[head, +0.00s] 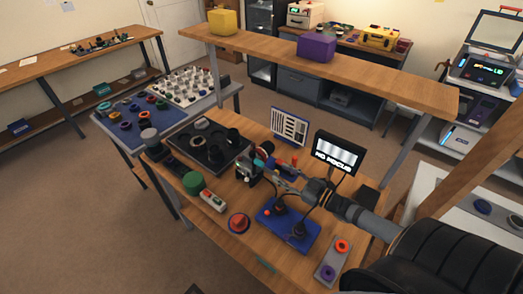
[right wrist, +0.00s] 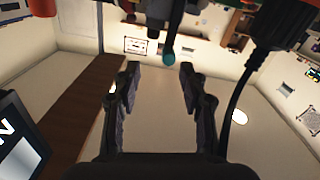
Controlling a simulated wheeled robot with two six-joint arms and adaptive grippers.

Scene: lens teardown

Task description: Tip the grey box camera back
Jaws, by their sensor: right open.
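A small grey-and-black box-shaped body (head: 243,169), which looks like the grey box camera, stands on the wooden bench left of my right gripper. It is small and partly covered by parts around it, so its tilt is hard to read. My right gripper (head: 274,169) reaches in from the lower right, close beside it. In the right wrist view my right gripper (right wrist: 158,88) is open, with nothing between its fingers. I cannot make out the camera for certain in that view. My left gripper is not in view.
A "NO FOCUS" screen (head: 338,152) stands behind my right arm. A blue mat (head: 272,237) with dark parts, a red button (head: 238,222), a green cylinder (head: 193,183) and a black tray (head: 188,151) crowd the bench. A raised shelf (head: 400,83) crosses behind.

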